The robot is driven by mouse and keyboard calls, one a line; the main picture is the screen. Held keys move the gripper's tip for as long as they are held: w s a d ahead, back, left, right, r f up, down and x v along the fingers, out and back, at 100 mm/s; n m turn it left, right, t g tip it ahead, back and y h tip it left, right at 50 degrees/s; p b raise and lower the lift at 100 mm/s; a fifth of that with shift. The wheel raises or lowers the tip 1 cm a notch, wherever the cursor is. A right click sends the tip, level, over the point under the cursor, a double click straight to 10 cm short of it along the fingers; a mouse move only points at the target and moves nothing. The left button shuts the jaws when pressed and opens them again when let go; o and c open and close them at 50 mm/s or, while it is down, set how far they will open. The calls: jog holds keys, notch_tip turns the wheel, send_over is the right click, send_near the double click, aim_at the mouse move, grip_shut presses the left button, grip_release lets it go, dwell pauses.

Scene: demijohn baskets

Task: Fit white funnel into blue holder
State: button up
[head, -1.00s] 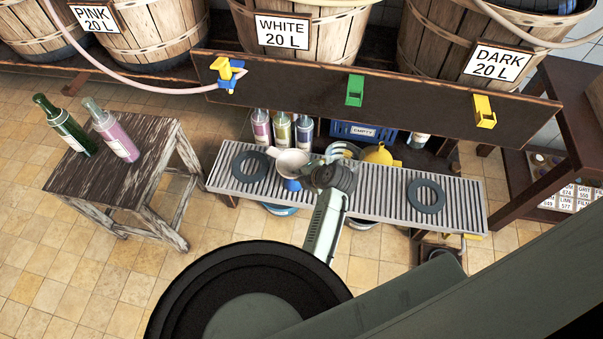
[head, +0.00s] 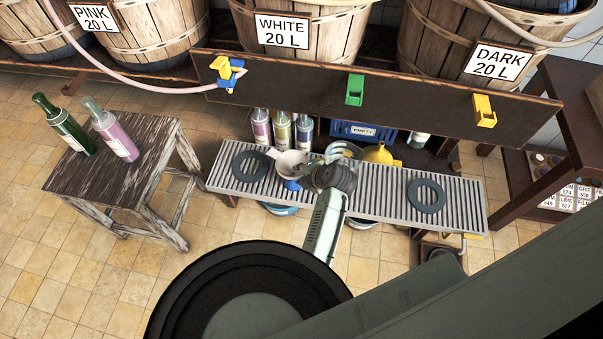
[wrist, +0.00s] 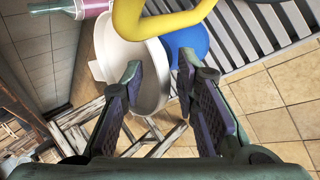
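The white funnel (head: 291,160) is tilted over the left part of the slatted rack, beside my gripper (head: 310,172). In the wrist view the white funnel (wrist: 117,50) has its rim between my two fingers (wrist: 158,78), which stand apart with a visible gap on the right. I cannot tell whether a finger touches it. A blue piece (wrist: 186,48) shows just beside the funnel; it also shows below the funnel in the head view (head: 292,184). The blue holder (head: 227,84) is on the dark board, at its left end, with a yellow part above it.
A yellow tube-like shape (wrist: 165,22) crosses close above the fingers. A green holder (head: 355,90) and a yellow holder (head: 484,111) sit along the board (head: 420,98). Grey rings (head: 426,196) lie on the rack (head: 385,203). A stool (head: 85,183) with two bottles stands left.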

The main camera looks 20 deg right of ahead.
jog(key=v, duration=1.2)
